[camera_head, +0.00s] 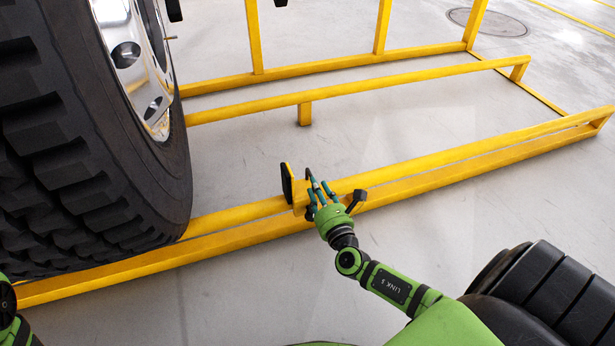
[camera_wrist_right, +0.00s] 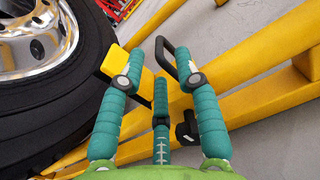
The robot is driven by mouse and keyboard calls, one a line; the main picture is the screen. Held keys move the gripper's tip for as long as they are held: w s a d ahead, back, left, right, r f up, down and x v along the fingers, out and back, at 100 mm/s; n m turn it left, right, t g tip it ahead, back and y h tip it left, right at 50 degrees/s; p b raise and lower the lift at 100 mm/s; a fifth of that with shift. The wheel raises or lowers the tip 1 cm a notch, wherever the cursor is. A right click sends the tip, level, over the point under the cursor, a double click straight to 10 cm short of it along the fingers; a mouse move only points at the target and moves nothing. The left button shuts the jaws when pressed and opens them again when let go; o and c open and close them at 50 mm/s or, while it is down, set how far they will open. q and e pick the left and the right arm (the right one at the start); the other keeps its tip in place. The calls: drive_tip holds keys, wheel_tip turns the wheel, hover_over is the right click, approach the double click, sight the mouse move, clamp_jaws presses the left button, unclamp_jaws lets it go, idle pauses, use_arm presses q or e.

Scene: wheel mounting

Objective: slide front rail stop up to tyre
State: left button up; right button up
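The front rail stop (camera_head: 300,191) is a yellow bracket with a black pad on its tyre side, sitting on the near yellow rail. The tyre (camera_head: 95,150) stands upright at the left on the rails, with a clear gap between it and the pad. My right gripper (camera_head: 319,190) is at the stop, fingers spread around its black handle. In the right wrist view the handle (camera_wrist_right: 167,49) lies between the teal fingers, close to the right one; firm contact cannot be told. The stop's yellow plate (camera_wrist_right: 116,60) is by the left finger. My left gripper is out of view.
The near yellow rail (camera_head: 480,162) runs on to the right, and a second rail (camera_head: 400,84) lies behind it. A frame with yellow posts (camera_head: 254,38) stands at the back. The rail between stop and tyre is bare.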

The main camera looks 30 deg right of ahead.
sight(311, 175)
drive_tip(key=shift+b+x, duration=0.8)
drive_tip(key=shift+x, duration=1.95)
clamp_jaws()
